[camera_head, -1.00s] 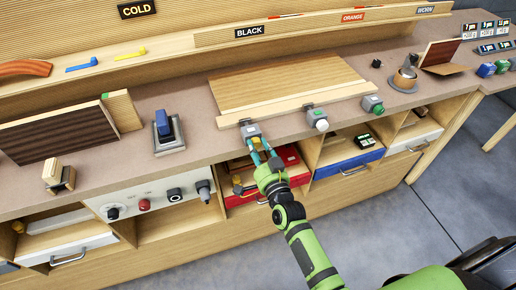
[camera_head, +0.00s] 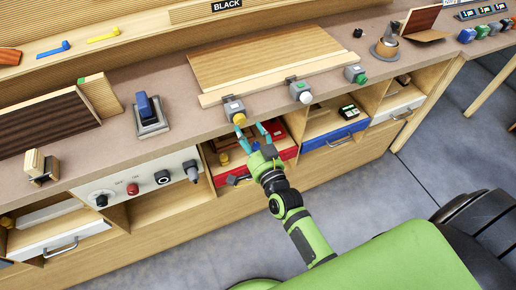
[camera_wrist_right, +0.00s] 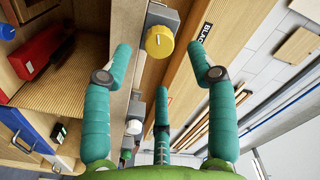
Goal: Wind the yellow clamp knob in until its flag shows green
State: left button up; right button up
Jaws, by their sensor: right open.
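The yellow clamp knob (camera_head: 239,118) sits on the front of a grey clamp (camera_head: 233,106) at the left end of a light wooden bar along the bench's front edge. My right gripper (camera_head: 253,134) is open just in front of and below the knob, with its teal fingers spread and empty. My left gripper is not in view.
Clamps with a white knob (camera_head: 304,97) and a green knob (camera_head: 360,78) stand along the same bar to the right. Below the bench edge are a red drawer (camera_head: 283,155) and a blue drawer (camera_head: 335,139). A blue-handled device (camera_head: 149,113) stands to the left.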

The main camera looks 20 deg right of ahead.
jog(key=s, duration=0.7)
jog(key=shift+s+d, duration=0.15)
jog(key=shift+s, duration=0.2)
jog(key=n+b, duration=0.7)
send_near(241, 121)
jog(key=f, duration=0.1)
jog(key=shift+n, duration=0.7)
jog(key=w, duration=0.8)
jog(key=shift+w+r+p, duration=0.35)
jog(key=shift+w+r, duration=0.05)
jog(key=shift+c, duration=0.4)
